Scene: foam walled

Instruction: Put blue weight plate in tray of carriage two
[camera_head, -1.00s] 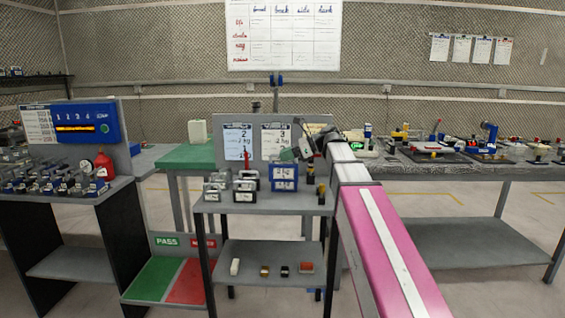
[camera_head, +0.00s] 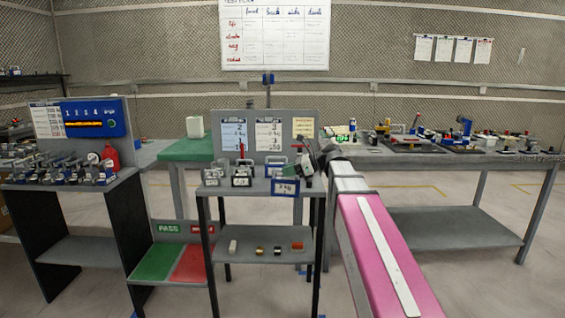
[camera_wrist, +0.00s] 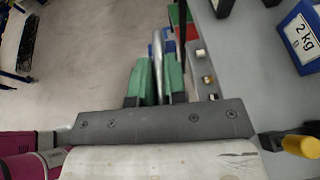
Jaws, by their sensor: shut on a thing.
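In the wrist view my gripper (camera_wrist: 157,80) has its green fingers closed on a thin thing seen edge-on, grey with blue beside it. I take it for the blue weight plate (camera_wrist: 158,46); most of its face is hidden. In the head view my gripper (camera_head: 308,168) is at the right side of the middle stand, above its top; the plate cannot be made out there. Several small carriages (camera_head: 60,174) stand in rows on the left table under a blue numbered panel (camera_head: 95,118). Which one is carriage two is too small to tell.
A blue 2 kg bin (camera_head: 285,187) is at the front of the middle stand (camera_head: 228,189), also in the wrist view (camera_wrist: 300,38). Weights with handles (camera_head: 241,177) stand beside it. Open floor lies in front.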

